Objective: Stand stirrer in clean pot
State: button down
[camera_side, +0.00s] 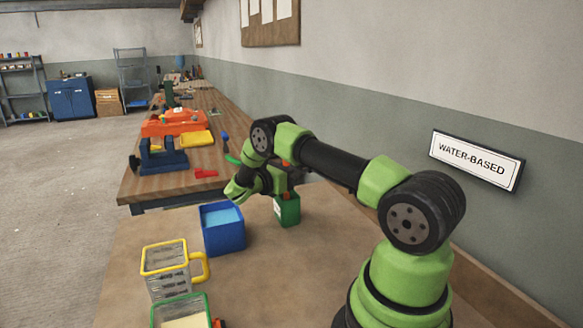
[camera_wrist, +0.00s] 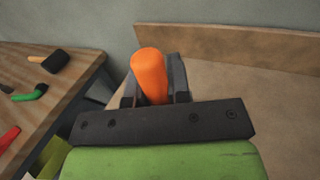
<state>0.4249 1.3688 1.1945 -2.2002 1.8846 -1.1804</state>
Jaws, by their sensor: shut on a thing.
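In the wrist view my gripper (camera_wrist: 152,90) is shut on the orange handle (camera_wrist: 149,68) of what looks like the stirrer. The rest of the stirrer is hidden below the fingers. In the side view my gripper (camera_side: 285,178) is right above a green pot (camera_side: 289,213) with a pale label, near the wall side of the bench. A bit of orange shows at the gripper and another at the pot. I cannot tell whether the stirrer's lower end is inside the pot. No view shows which pot is the clean one.
A blue container (camera_side: 223,238) with light blue contents stands left of the green pot. A yellow-rimmed clear jug (camera_side: 168,274) and a green-rimmed pot (camera_side: 183,301) with cream contents stand nearer. A wooden bench (camera_side: 190,185) holds tools behind. The wall runs along the right.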

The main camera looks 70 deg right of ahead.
jog(key=c, duration=1)
grip_release()
jog(key=v, duration=1)
